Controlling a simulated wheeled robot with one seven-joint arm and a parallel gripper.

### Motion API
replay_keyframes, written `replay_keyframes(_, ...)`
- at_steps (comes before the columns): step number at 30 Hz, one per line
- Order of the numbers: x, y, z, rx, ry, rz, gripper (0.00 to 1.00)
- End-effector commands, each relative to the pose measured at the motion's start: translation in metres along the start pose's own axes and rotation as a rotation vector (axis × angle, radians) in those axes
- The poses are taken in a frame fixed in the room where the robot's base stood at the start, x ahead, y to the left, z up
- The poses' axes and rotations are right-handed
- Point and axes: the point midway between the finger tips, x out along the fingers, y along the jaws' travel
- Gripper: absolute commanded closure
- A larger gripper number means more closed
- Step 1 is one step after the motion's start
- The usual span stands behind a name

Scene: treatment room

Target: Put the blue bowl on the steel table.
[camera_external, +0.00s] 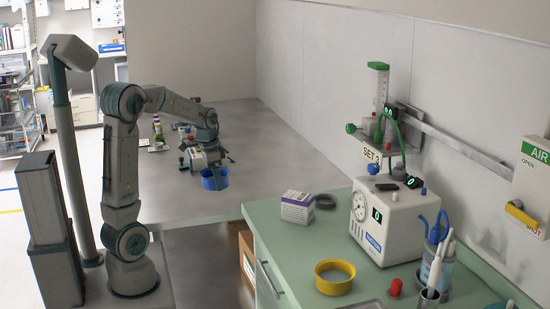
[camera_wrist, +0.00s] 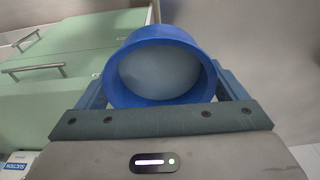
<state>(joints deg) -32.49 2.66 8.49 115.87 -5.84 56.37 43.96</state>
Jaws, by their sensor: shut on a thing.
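The blue bowl (camera_external: 214,181) is held in my gripper (camera_external: 213,168) near the middle of the external view. In the wrist view the bowl (camera_wrist: 160,38) sits between both fingers (camera_wrist: 163,88), with its round opening facing the camera. The fingers are shut on it. The steel table (camera_external: 285,145) appears to be the wide grey surface behind and below the bowl. I cannot tell whether the bowl touches it or hangs just above it.
A green counter (camera_external: 285,235) at the front right carries a white box (camera_external: 297,207), a dark ring (camera_external: 325,201), a yellow ring-shaped dish (camera_external: 335,277) and a white suction machine (camera_external: 388,222). Several small items (camera_external: 158,133) stand left of the bowl. The grey surface's right part is clear.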

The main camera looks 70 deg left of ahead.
Motion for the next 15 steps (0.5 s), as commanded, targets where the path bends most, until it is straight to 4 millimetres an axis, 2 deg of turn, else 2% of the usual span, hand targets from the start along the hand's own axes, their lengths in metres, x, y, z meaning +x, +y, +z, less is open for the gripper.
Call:
replay_keyframes(5,0.014,-0.023,0.009,-0.006,-0.003,0.001,0.32)
replay_keyframes(15,0.055,-0.094,0.034,-0.005,-0.002,0.001,0.32)
